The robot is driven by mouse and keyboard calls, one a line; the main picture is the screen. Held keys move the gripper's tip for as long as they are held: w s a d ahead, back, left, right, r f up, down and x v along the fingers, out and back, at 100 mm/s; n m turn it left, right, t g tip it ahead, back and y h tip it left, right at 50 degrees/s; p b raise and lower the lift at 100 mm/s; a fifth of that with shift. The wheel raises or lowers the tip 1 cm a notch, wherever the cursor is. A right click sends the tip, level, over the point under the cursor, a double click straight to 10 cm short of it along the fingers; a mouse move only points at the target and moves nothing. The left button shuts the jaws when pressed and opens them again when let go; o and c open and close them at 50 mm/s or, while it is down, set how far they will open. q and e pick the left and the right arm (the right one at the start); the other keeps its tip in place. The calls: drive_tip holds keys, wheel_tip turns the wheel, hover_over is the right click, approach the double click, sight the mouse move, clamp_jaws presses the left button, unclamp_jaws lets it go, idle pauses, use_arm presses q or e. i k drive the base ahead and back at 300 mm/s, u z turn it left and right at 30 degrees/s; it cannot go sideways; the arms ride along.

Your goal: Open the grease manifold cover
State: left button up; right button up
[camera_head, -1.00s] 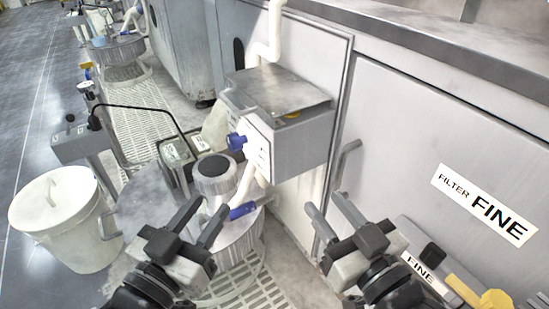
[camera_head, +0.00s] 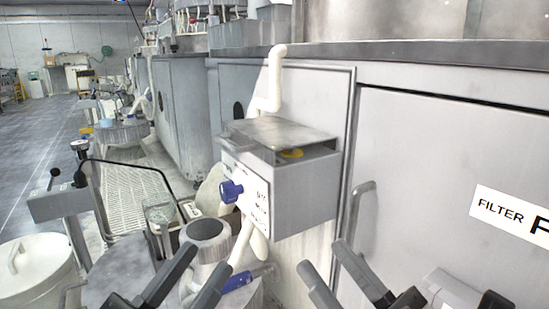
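A grey metal box (camera_head: 300,192) is mounted on the machine's side panel, in the middle of the view. I take it to be the grease manifold. Its flat metal cover (camera_head: 277,132) lies over the top, with a narrow gap below it where something yellow (camera_head: 291,153) shows. My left gripper (camera_head: 208,259) is open and empty, below and left of the box. My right gripper (camera_head: 322,256) is open and empty, below the box. Neither touches the box.
A white pipe (camera_head: 271,85) rises behind the box. A vertical handle (camera_head: 354,220) is on the panel to its right, near a FILTER label (camera_head: 500,212). A round drum (camera_head: 208,240) and a lidded white bucket (camera_head: 35,270) stand at lower left. Open floor lies far left.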

sight(263, 136)
drive_tip(key=k, duration=0.5)
drive_tip(key=u, duration=1.7)
drive_tip(key=i, duration=1.3)
drive_tip(key=z, duration=1.95)
